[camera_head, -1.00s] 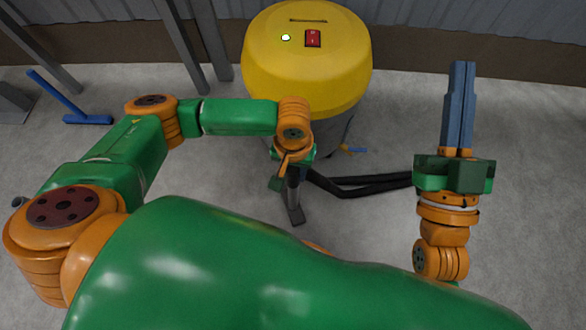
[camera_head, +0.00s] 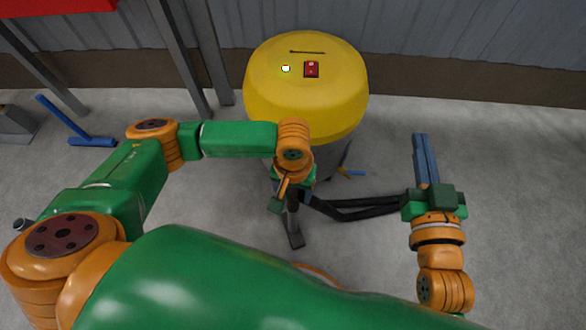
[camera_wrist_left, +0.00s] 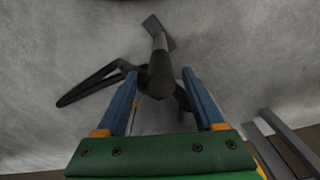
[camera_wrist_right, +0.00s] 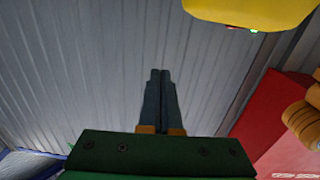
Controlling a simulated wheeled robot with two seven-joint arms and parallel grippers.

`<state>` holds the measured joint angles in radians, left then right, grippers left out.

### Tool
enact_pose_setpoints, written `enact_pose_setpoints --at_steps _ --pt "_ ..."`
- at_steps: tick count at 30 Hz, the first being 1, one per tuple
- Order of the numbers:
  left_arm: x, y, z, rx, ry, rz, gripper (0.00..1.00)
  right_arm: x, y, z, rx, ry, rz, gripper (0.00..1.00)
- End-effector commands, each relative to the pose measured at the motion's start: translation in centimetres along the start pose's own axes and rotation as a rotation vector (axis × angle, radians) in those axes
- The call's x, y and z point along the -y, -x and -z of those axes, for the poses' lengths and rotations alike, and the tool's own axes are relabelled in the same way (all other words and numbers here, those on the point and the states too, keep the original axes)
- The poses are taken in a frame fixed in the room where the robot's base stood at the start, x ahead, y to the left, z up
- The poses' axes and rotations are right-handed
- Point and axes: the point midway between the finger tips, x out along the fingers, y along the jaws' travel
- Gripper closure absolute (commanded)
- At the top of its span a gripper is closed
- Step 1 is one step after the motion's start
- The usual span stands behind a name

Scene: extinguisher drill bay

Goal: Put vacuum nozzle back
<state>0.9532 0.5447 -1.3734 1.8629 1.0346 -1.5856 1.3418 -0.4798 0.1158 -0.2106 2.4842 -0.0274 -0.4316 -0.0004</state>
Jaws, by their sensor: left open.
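The vacuum has a yellow lid (camera_head: 305,90) over a grey body. Its nozzle (camera_head: 294,228) is a dark tube with a flat foot, and it stands below my left gripper (camera_head: 290,192). In the left wrist view the nozzle (camera_wrist_left: 160,40) runs away from the camera, with its near end between the fingertips. My left gripper (camera_wrist_left: 159,74) is open around that end; I cannot tell whether a finger touches it. The black hose (camera_head: 355,211) trails right along the floor. My right gripper (camera_head: 420,138) is empty, its blue fingers together; they also show in the right wrist view (camera_wrist_right: 160,72).
A blue-handled tool (camera_head: 75,128) lies on the floor at the left. Grey posts (camera_head: 185,60) stand left of the vacuum. A red object (camera_head: 55,6) is at the top left. A corrugated wall (camera_head: 450,40) closes the back. The floor at the right is clear.

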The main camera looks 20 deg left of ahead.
Motion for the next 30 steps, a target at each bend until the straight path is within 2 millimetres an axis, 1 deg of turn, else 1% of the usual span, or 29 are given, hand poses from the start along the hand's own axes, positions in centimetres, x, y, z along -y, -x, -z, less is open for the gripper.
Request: enact_pose_setpoints --at_steps 1,5,9,11,15,17,21,23,24,27,28,30 --pt "0.0 0.5 0.0 0.0 0.0 0.0 0.31 -0.1 0.1 -0.9 0.062 -0.002 -0.003 1.0" --pt "0.0 1.3 0.0 0.0 0.0 0.0 0.31 -0.5 0.9 -4.4 0.247 -0.006 -0.012 1.0" --pt "0.0 2.2 0.0 0.0 0.0 -0.001 0.31 -0.8 2.5 -7.9 0.443 -0.013 -0.019 1.0" --pt "0.0 2.5 0.0 0.0 0.0 -0.001 0.31 -0.9 3.4 -9.3 0.525 -0.016 -0.023 1.0" --pt "0.0 3.3 0.0 0.001 0.0 0.0 0.31 -1.1 6.0 -12.2 0.718 -0.024 -0.03 1.0" --pt "0.0 3.7 0.0 0.001 0.0 0.0 0.31 -1.2 7.3 -13.3 0.8 -0.028 -0.032 1.0" --pt "0.0 4.6 0.0 0.001 0.0 -0.001 0.31 -1.2 10.8 -15.5 0.997 -0.039 -0.036 1.0" --pt "0.0 5.0 0.0 0.001 0.0 -0.001 0.31 -1.3 12.5 -16.2 1.085 -0.044 -0.038 1.0" --pt "0.0 5.6 0.0 0.0 0.0 -0.001 0.31 -1.3 13.5 -16.8 1.144 -0.048 -0.039 1.0" --pt "0.0 7.7 0.0 -0.001 0.001 -0.001 0.31 -1.3 15.4 -19.1 1.274 -0.056 -0.041 1.0" --pt "0.0 8.1 0.0 0.0 0.001 0.0 0.31 -1.3 15.9 -19.8 1.306 -0.059 -0.041 1.0" --pt "0.0 8.7 0.0 0.0 0.001 -0.001 0.31 -1.2 15.6 -21.1 1.306 -0.058 -0.042 1.0"
